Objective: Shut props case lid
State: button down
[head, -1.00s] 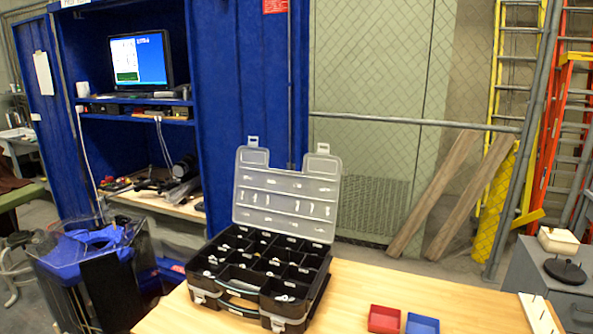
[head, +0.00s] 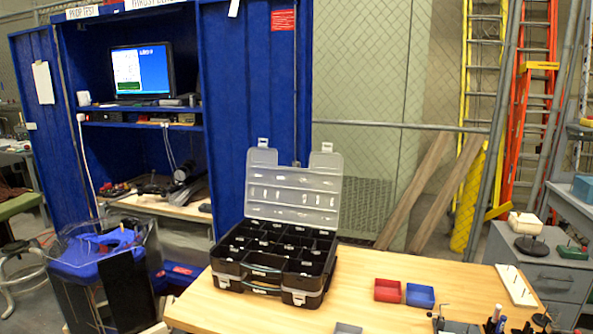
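The props case (head: 270,278) is a black compartment box with grey latches and a handle on its front. It stands on the left part of the wooden table, with small pale parts in some compartments. Its clear lid (head: 293,192) is open, standing up and leaning slightly back behind the case, with two latch tabs at its top edge. My gripper is not in the head view.
A white pegged board (head: 516,286) lies at the right edge, with tools at the front right. A clear tank (head: 105,280) stands left of the table. Bare tabletop lies between case and bins.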

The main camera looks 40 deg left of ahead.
aim_at(310, 196)
jog(key=z, duration=0.05)
jog(key=k, duration=1)
jog(key=u, duration=1)
jog(key=i, duration=1.7)
jog(key=u, duration=0.1)
